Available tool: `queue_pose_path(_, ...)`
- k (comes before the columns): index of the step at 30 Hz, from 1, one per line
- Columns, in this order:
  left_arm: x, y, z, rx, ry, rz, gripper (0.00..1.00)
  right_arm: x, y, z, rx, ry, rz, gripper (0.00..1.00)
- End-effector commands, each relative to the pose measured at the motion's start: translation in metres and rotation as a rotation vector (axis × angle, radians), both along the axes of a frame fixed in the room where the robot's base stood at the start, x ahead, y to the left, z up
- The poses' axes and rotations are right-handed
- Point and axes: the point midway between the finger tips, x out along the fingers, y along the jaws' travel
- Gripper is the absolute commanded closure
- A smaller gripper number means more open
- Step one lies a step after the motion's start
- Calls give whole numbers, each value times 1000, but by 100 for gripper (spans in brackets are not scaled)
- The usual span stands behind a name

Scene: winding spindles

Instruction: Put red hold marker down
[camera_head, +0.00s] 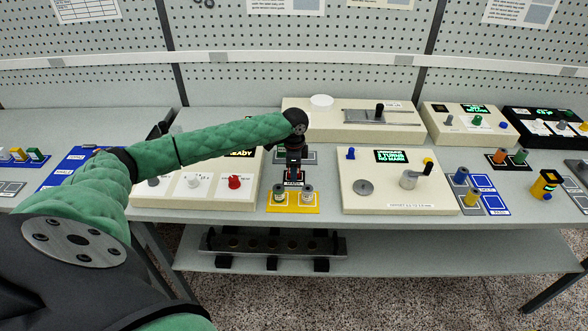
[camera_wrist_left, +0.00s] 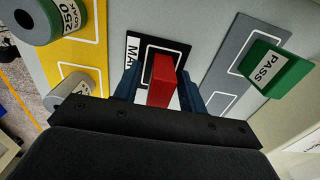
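The red hold marker (camera_wrist_left: 161,82), a small red block, shows in the left wrist view between my left gripper's two blue fingers. It stands over a black pad (camera_wrist_left: 184,53) with a white outline and a partly hidden label beginning "MA". My left gripper (camera_wrist_left: 162,90) looks open around the marker, with narrow gaps beside it. Whether the marker rests fully on the pad is hard to tell. In the head view my left gripper (camera_head: 293,168) points down at the black pad, behind the yellow tray (camera_head: 293,209); the marker is not clear there. My right gripper is not in view.
A green PASS block (camera_wrist_left: 275,70) stands on a grey pad (camera_wrist_left: 235,62) beside the black pad. Cream consoles (camera_head: 400,205) flank this spot, close on both sides.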

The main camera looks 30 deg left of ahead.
Motion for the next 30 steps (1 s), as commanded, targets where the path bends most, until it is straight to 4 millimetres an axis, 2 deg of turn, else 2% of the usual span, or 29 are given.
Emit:
queue_pose_path(11, 1, 0, 6, 0, -1, 0, 59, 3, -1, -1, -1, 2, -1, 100)
queue_pose_path(14, 0, 0, 15, 0, -1, -1, 59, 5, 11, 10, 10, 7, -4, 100)
queue_pose_path(30, 1, 0, 101, -1, -3, 0, 59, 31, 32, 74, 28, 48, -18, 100)
